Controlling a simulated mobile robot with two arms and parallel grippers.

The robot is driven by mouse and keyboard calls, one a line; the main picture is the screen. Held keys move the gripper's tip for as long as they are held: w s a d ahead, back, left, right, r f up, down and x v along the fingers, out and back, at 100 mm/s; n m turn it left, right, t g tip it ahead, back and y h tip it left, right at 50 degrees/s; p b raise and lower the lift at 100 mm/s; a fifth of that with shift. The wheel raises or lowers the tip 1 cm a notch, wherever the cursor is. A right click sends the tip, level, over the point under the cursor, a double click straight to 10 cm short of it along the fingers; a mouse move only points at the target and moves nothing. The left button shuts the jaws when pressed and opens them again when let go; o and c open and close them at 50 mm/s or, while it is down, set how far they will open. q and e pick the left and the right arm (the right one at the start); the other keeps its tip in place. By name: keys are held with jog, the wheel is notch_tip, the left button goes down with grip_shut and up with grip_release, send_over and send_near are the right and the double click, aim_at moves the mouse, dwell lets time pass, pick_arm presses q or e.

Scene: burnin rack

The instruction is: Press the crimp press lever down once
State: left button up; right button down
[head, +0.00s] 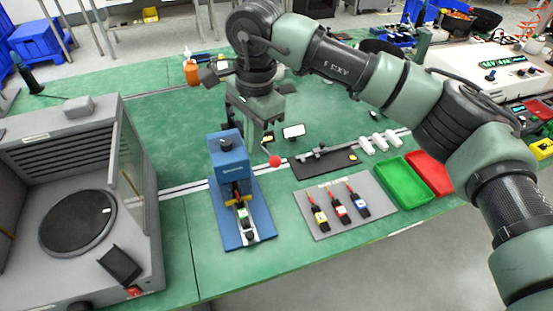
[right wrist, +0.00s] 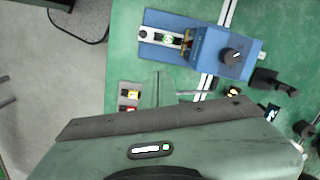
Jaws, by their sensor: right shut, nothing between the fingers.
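The crimp press is a blue block (head: 230,160) on a blue base plate (head: 262,222), left of the middle of the bench in the head view. Its lever ends in a red ball knob (head: 275,161) that sticks out to the right of the block. My right gripper (head: 263,140) points down, shut and empty, above and slightly left of the knob in the picture. I cannot tell whether it touches the lever. In the right wrist view the press (right wrist: 215,48) lies at the top, and the gripper housing hides the lever's end. My left gripper is not in view.
A grey chamber (head: 135,185) stands at the left. An orange bottle (head: 191,72) stands behind. Bare green bench lies behind the press.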

aim_at(275, 158)
jog(key=shift+t+h, duration=0.4)
jog(key=shift+h, duration=0.5)
jog(key=d, duration=0.1)
jog(key=w+d+r, duration=0.1)
jog(key=d+r, duration=0.1)
jog(key=shift+w+d, duration=0.3)
jog(key=shift+w, duration=0.1)
jog(key=shift+f, duration=0.15)
jog(key=shift+w+d+f+b, duration=0.15)
jog(key=shift+f+b, duration=0.75)
jog(key=shift+f, duration=0.8)
jog(key=shift+s+d+f+b, duration=0.1)
jog(key=shift+f+b, duration=0.75)
jog(key=shift+f, duration=0.85)
jog(key=shift+w, duration=0.1)
